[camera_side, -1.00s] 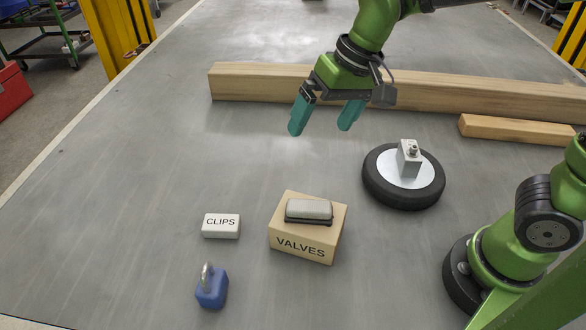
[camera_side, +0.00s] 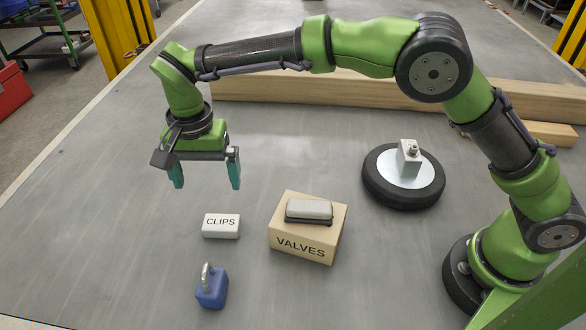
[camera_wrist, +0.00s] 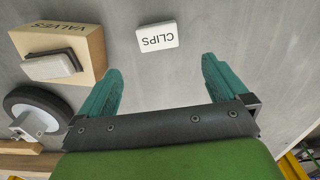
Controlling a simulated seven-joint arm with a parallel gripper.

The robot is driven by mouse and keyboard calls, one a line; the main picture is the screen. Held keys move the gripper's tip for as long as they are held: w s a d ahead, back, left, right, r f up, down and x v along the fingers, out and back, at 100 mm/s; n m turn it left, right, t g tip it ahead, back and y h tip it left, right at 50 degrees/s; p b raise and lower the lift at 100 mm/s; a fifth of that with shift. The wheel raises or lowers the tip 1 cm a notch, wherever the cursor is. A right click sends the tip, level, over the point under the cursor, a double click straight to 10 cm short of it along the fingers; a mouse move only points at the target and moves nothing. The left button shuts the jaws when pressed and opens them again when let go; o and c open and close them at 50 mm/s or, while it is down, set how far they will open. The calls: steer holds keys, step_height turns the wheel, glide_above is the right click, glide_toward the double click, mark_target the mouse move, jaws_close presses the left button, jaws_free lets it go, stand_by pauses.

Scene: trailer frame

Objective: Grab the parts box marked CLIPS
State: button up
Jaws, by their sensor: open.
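The small white box marked CLIPS (camera_side: 221,226) lies flat on the grey table, left of the VALVES box in the side view. It also shows in the wrist view (camera_wrist: 157,36), upside down, beyond the fingertips and roughly between their lines. My gripper (camera_side: 206,186) is open and empty, with its teal fingers pointing down. It hangs above the table, behind and above the CLIPS box, not touching it. In the wrist view both fingers (camera_wrist: 160,78) are apart with bare table between them.
A tan VALVES box (camera_side: 302,249) with a grey-black block (camera_side: 309,211) on top stands right of CLIPS. A blue padlock-shaped weight (camera_side: 211,290) sits in front. A wheel (camera_side: 372,190) lies to the right, wooden beams (camera_side: 300,88) behind. The table left of CLIPS is clear.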

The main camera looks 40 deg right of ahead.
glide_above(221, 222)
steer(key=f, duration=0.8)
steer(key=shift+w+a+f, duration=0.1)
steer(key=shift+w+a, duration=0.05)
steer(key=shift+w, duration=0.05)
step_height(221, 222, down, 5)
steer(key=shift+s+f, duration=0.1)
steer(key=shift+s, duration=0.05)
steer(key=c, duration=1)
steer(key=shift+o, duration=0.2)
